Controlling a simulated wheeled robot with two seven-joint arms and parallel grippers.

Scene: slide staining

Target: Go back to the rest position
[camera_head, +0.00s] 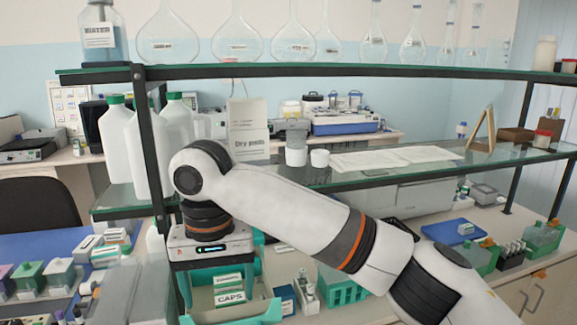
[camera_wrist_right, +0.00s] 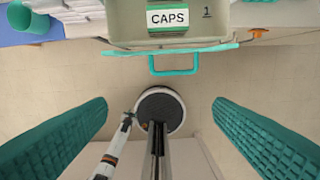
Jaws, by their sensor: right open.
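My right gripper (camera_head: 222,282) hangs from my right wrist, pointing down at the front of the bench in the head view. In the right wrist view its two teal ribbed fingers (camera_wrist_right: 160,108) are wide apart with nothing between them. A container labelled CAPS (camera_wrist_right: 205,37) with a teal handle (camera_wrist_right: 173,67) lies just beyond the fingers at the top of that view. Its label also shows below my wrist in the head view (camera_head: 230,297). The gripper appears apart from the handle.
A glass shelf (camera_head: 390,172) on dark posts spans the bench behind my right arm. White bottles (camera_head: 118,142) with green caps stand at its left, and glass flasks line the upper shelf (camera_head: 330,70). A green rack (camera_head: 342,287) sits beneath my forearm. Bare floor (camera_wrist_right: 45,95) lies below the gripper.

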